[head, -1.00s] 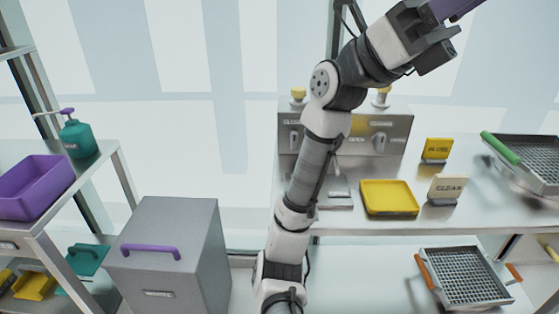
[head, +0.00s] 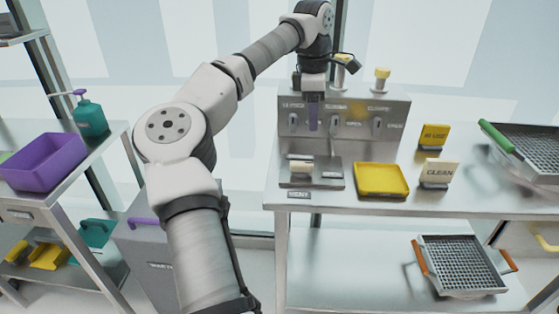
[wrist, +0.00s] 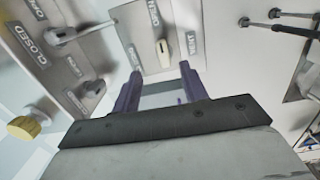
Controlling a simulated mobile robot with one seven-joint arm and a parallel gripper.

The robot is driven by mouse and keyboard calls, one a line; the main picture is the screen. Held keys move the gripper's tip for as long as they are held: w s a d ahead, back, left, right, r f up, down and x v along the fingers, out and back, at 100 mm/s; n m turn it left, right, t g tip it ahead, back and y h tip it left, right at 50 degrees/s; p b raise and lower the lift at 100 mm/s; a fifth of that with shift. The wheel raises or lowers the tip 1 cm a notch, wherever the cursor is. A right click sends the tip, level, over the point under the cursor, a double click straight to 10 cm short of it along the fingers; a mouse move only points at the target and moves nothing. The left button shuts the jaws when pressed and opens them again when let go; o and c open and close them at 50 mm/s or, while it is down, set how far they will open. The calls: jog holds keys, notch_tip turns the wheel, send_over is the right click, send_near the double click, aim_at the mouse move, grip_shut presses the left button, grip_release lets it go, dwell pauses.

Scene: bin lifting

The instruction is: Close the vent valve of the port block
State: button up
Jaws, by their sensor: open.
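The port block (head: 345,147) is a grey metal box at the back of the bench, with several labelled levers on its front. A flat plate (head: 331,184) lies in front of it and bears a cream lever (head: 300,167). A VENT label (head: 298,195) is at the plate's front. In the wrist view, the cream vent lever (wrist: 163,52) points toward the OPEN label; CLOSED is to its left. My gripper (head: 313,128) points down above the plate, close before the block's front. In the wrist view, its purple fingers (wrist: 157,71) are apart and empty, with the lever just beyond their tips.
Yellow knobs (head: 382,77) stand on top of the block. A yellow tray (head: 382,192) lies right of the plate, beside a CLEAN sign (head: 440,174) and a yellow sign (head: 434,136). A mesh basket (head: 530,150) is at far right.

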aim_at(300, 163)
jog(key=shift+y, duration=0.4)
jog(key=f, duration=0.4)
jog(key=a+f+p, duration=0.1)
jog(key=f, duration=0.4)
jog(key=a+f+p, duration=0.1)
jog(key=f, duration=0.3)
jog(key=shift+a+f, duration=0.2)
jog(key=shift+f, duration=0.15)
jog(key=shift+c, duration=0.3)
grip_shut()
